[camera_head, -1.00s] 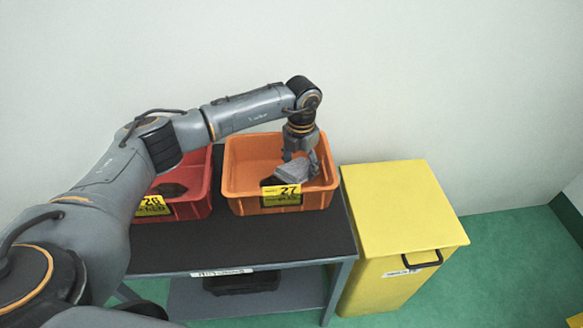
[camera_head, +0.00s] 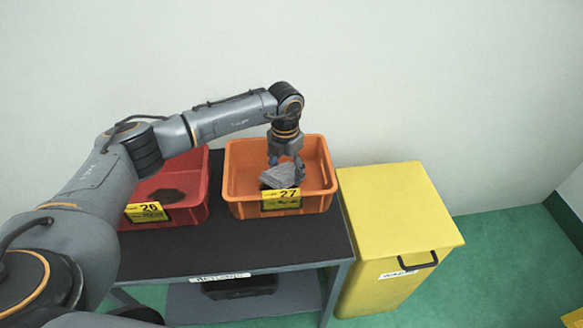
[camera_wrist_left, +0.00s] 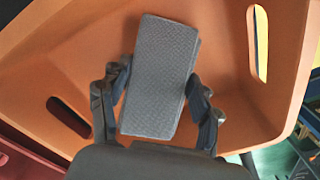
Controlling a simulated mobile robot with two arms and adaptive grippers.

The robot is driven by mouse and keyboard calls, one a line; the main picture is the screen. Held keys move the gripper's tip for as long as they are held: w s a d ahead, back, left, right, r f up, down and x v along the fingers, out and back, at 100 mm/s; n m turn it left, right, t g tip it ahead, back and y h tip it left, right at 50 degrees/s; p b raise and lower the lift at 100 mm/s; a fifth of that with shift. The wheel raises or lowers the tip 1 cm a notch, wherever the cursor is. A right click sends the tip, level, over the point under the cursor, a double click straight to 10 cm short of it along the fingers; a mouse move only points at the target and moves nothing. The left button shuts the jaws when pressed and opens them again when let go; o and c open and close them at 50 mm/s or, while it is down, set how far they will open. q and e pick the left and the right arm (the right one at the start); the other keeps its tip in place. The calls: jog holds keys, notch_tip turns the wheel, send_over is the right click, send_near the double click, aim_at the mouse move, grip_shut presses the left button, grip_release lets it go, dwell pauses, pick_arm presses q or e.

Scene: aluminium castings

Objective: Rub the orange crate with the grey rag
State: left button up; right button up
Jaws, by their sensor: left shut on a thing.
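The orange crate (camera_head: 237,163) stands on the dark table top, with a yellow label marked 27 on its front. My left gripper (camera_head: 285,165) reaches down into the crate from above. It is shut on the grey rag (camera_head: 281,178), which shows at the crate's front inner side, behind the label. In the left wrist view the folded, textured rag (camera_wrist_left: 160,75) sits between the two fingers (camera_wrist_left: 158,100), with the orange crate (camera_wrist_left: 60,70) beneath and around it. I cannot tell whether the rag presses on the crate floor. My right gripper is not in view.
A red crate (camera_head: 201,196) labelled 26, holding a dark piece, stands left of the orange one. A yellow bin (camera_head: 400,235) with a lid stands right of the table (camera_head: 240,245). The front strip of the table top is clear. A wall rises behind.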

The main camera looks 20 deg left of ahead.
aim_at(271, 169)
pick_arm(q)
jog(key=shift+s+a+r+p, duration=0.1)
jog(key=shift+s+a+p, duration=0.4)
jog(key=shift+a, duration=0.4)
jog(key=shift+s+a, duration=0.55)
jog(key=shift+a, duration=0.25)
jog(key=shift+s+a+r+p, duration=0.1)
jog(key=shift+s+a+p, duration=0.3)
jog(key=shift+a, duration=0.3)
jog(key=shift+s+a+p, duration=0.15)
jog(key=shift+s+a, duration=0.3)
jog(key=shift+a, duration=0.25)
jog(key=shift+s+a, duration=0.2)
jog(key=shift+a, duration=0.1)
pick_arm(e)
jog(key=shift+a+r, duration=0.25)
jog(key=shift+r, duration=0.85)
pick_arm(q)
notch_tip(271, 169, up, 6)
jog(key=p, duration=0.4)
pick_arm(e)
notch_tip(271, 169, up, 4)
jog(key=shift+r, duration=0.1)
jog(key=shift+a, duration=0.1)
